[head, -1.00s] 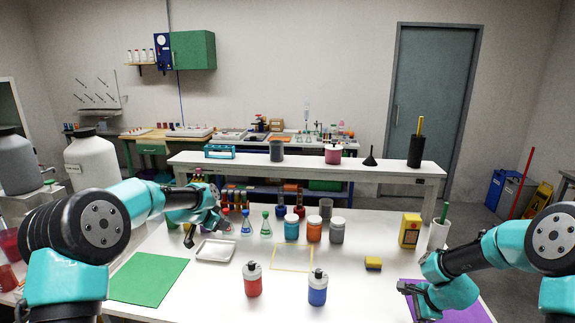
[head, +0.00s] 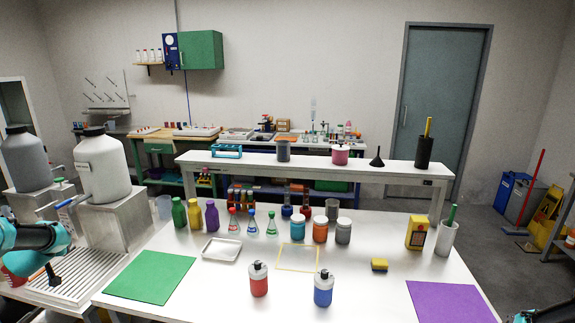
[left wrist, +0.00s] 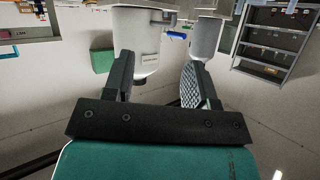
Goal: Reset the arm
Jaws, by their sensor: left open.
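My left arm comes in at the left edge of the head view, with its dark gripper end (head: 52,272) over the ridged metal tray, left of the white table. In the left wrist view my left gripper (left wrist: 157,75) has its two dark fingers wide apart with nothing between them. The white jug (left wrist: 136,45) shows beyond the fingers there, apart from them. Of my right arm only small teal parts show at the lower right of the head view; its fingers are out of the picture.
The white jug (head: 103,165) and a grey jug (head: 26,160) stand on metal stands at left.

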